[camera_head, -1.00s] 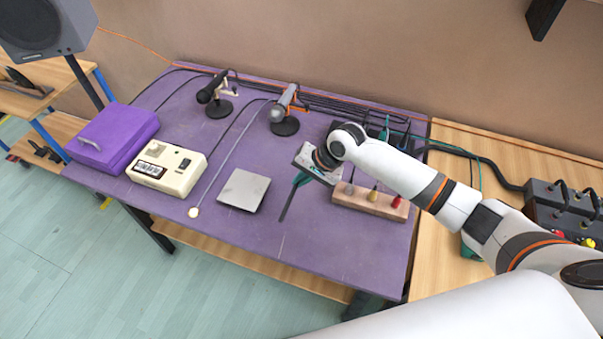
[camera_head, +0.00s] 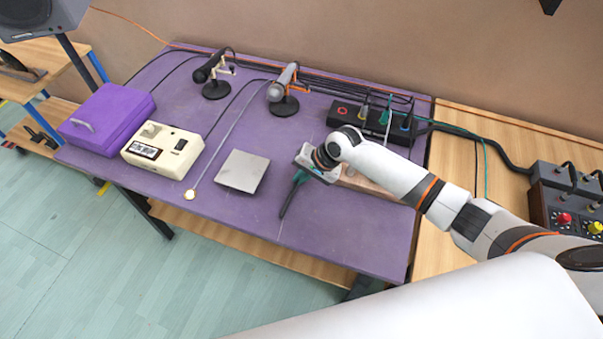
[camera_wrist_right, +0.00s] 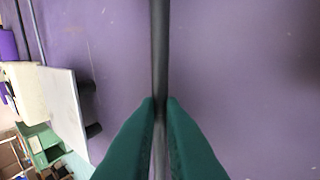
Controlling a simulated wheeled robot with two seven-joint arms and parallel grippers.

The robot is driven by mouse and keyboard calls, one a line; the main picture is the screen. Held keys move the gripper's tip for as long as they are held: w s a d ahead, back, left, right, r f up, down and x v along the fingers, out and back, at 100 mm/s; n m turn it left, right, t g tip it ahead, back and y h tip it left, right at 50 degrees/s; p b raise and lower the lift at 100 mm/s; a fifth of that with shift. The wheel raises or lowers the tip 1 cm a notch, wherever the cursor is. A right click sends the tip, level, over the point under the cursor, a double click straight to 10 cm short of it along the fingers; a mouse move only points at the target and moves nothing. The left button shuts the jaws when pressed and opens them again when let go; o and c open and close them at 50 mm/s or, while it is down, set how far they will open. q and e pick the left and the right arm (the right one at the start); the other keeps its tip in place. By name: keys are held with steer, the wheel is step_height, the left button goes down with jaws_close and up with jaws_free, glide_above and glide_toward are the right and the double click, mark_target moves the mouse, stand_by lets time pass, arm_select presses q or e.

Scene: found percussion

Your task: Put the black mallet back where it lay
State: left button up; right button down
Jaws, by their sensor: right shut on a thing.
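My right gripper (camera_head: 299,177) has green fingers, also in the right wrist view (camera_wrist_right: 160,104). They are shut on the thin dark shaft of the black mallet (camera_head: 288,204). In the head view the mallet slants down and left from the fingers, over the purple table (camera_head: 330,232), right of the square metal plate (camera_head: 243,171). In the wrist view the shaft (camera_wrist_right: 159,45) runs straight up the middle. I cannot tell whether the mallet touches the table, and its head is not clearly seen. My left gripper is not in view.
A wooden block (camera_head: 365,184) is partly hidden behind my right arm. A cream box (camera_head: 162,150) and a purple case (camera_head: 106,119) stand at the left. Two microphones (camera_head: 210,68) (camera_head: 283,82) and a black power strip (camera_head: 347,113) stand at the back. The table's front right is clear.

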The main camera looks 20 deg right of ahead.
steer(key=shift+p, duration=0.4)
stand_by(0.6)
steer(key=shift+f, duration=0.1)
steer(key=c, duration=1.5)
jaws_free()
steer(key=shift+o, duration=0.2)
